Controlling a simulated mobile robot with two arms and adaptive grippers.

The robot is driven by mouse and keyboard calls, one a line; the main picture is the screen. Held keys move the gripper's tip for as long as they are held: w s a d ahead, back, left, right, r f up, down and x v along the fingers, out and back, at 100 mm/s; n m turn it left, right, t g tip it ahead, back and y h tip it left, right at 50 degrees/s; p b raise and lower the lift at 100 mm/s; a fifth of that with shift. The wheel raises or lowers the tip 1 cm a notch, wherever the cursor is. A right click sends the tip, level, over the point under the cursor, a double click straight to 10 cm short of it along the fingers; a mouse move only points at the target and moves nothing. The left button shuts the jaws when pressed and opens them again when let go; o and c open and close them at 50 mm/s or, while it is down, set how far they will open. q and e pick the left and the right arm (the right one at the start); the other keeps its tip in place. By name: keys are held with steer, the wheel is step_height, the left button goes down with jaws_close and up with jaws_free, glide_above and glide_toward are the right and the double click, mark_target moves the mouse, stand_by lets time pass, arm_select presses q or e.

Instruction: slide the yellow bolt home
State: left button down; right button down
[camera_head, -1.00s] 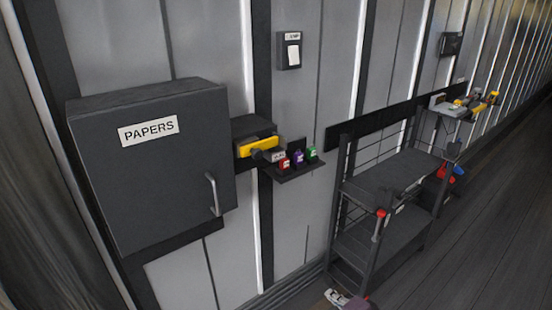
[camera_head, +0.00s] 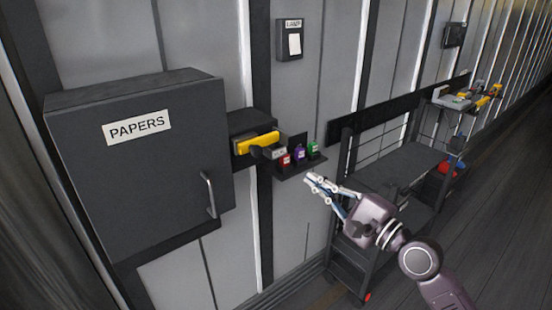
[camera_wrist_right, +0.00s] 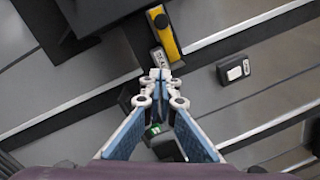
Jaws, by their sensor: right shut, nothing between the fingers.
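The yellow bolt (camera_head: 258,143) sits in a dark housing (camera_head: 252,124) on the wall, right of the PAPERS cabinet. It has a dark knob, and a small grey labelled piece is beside its right end. The bolt also shows at the top of the right wrist view (camera_wrist_right: 165,34). My right gripper (camera_head: 311,183) is shut and empty, below and right of the bolt and apart from it. In the right wrist view its fingertips (camera_wrist_right: 161,85) point toward the bolt's labelled end. My left gripper is not in view.
A small shelf beside the bolt holds red (camera_head: 285,159), purple (camera_head: 299,152) and green (camera_head: 312,149) padlocks. The grey PAPERS cabinet (camera_head: 140,175) juts out at left. A wall switch box (camera_head: 289,40) is above. A dark rack (camera_head: 395,170) stands at right, partly behind my arm.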

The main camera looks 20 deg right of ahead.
mark_target(277, 153)
steer(key=shift+w, duration=0.1)
steer(key=p+x, duration=0.1)
steer(key=x, duration=0.4)
steer(key=p+x, duration=0.2)
steer(key=x, duration=0.2)
steer(key=shift+w+a+r, duration=0.15)
steer(key=shift+w+r, duration=0.1)
steer(key=shift+w, duration=0.1)
steer(key=a+p, duration=0.1)
steer(key=a+r+p, duration=0.1)
steer(key=shift+s+a+r+p, duration=0.1)
steer(key=shift+a+r+p, duration=0.05)
steer(key=shift+a+p, duration=0.2)
steer(key=shift+s+a+r, duration=0.15)
steer(key=shift+s+a, duration=0.05)
steer(key=shift+a, duration=0.25)
steer(key=shift+w, duration=0.1)
